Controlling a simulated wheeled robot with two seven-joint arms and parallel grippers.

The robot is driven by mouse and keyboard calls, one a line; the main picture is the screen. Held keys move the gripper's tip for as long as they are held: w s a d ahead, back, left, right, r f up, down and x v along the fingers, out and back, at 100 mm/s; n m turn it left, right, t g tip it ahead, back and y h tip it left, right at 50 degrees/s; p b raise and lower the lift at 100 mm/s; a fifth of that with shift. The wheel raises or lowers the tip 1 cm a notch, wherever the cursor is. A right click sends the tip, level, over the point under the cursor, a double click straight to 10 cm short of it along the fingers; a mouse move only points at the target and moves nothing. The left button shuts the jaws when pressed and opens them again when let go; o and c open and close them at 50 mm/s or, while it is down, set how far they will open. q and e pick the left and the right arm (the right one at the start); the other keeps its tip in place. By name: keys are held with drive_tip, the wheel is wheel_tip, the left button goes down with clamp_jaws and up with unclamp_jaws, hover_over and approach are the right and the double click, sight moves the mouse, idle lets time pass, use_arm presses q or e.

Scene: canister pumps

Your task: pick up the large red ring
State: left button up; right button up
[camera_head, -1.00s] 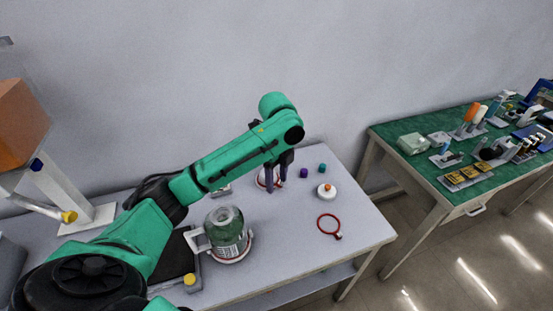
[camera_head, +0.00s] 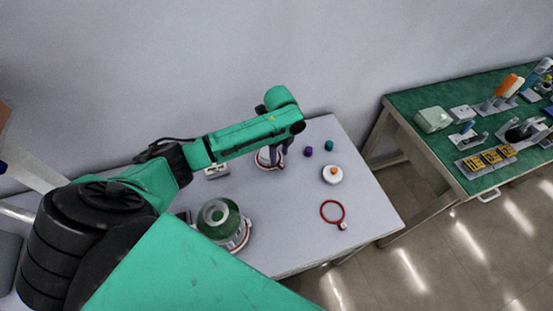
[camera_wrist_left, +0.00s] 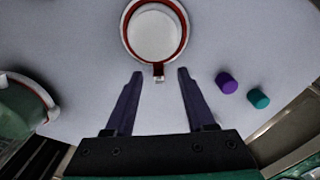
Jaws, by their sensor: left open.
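A red ring (camera_wrist_left: 126,42) with a small clamp tab sits around a white round piece (camera_wrist_left: 155,35) on the table. This ring also shows in the head view (camera_head: 258,161), partly hidden by my left gripper (camera_head: 282,157). In the left wrist view, my left gripper (camera_wrist_left: 160,72) is open and empty. Its fingers point at the ring, with the tab between the fingertips in the picture. A second red ring (camera_head: 322,214) lies loose and flat near the table's right side. I cannot tell for certain which ring is larger. My right gripper is not in view.
A green glass canister (camera_head: 222,222) stands on a red-rimmed base at left. A purple cap (camera_head: 309,152), a teal cap (camera_head: 329,146) and a white disc with an orange knob (camera_head: 332,177) stand at right. A green-topped table (camera_head: 420,147) holds several items.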

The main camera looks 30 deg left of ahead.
use_arm(q)
drive_tip(key=shift+s+f, duration=0.15)
drive_tip(key=shift+f, duration=0.65)
drive_tip(key=shift+s+d+f, duration=0.1)
drive_tip(key=shift+f, duration=0.35)
clamp_jaws()
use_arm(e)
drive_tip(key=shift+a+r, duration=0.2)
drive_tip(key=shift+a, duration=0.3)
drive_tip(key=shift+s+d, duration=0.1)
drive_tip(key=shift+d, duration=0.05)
